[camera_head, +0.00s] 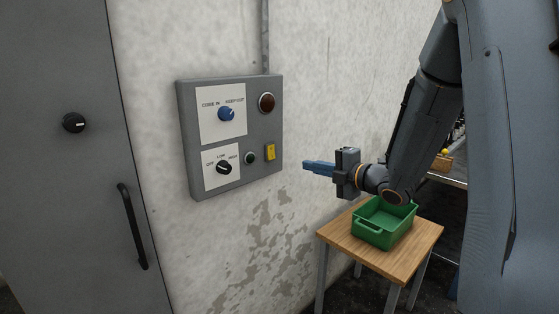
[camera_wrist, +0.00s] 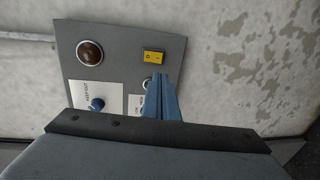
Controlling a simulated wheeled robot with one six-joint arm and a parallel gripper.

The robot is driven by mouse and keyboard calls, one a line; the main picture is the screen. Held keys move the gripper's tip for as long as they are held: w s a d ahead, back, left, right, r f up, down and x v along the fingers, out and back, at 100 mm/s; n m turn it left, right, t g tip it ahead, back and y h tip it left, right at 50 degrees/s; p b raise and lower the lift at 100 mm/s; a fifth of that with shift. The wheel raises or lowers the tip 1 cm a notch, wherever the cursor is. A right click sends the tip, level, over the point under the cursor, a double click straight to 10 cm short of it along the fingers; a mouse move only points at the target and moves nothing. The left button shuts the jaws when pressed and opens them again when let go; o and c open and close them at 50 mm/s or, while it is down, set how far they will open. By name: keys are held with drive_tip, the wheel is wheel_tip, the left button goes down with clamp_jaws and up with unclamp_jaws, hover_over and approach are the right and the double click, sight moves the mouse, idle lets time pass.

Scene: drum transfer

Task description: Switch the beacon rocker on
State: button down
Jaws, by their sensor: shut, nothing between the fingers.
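The beacon rocker is a small yellow rocker switch (camera_head: 270,152) at the lower right of the grey control panel (camera_head: 229,88) on the wall. In the wrist view the yellow rocker (camera_wrist: 153,57) shows with marks on its face, just beyond my fingertips. My gripper (camera_head: 306,167) has blue fingers, shut and empty, to the right of the panel and pointing at it. It appears apart from the panel. In the wrist view my gripper (camera_wrist: 161,76) partly covers the round button below the rocker. Which way the rocker is tipped is too small to tell.
The panel also has a dark red round lamp (camera_head: 267,103), a blue knob (camera_head: 227,114), a black knob (camera_head: 224,168) and a small round button (camera_head: 249,158). A green bin (camera_head: 372,235) stands on a wooden table (camera_head: 337,232) below my arm. A grey door (camera_head: 60,200) is at left.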

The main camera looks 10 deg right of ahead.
sight(272, 158)
drive_tip(key=p+x, duration=0.5)
drive_tip(key=x, duration=0.9)
drive_tip(key=shift+a+f, duration=0.1)
drive_tip(key=shift+f, duration=0.05)
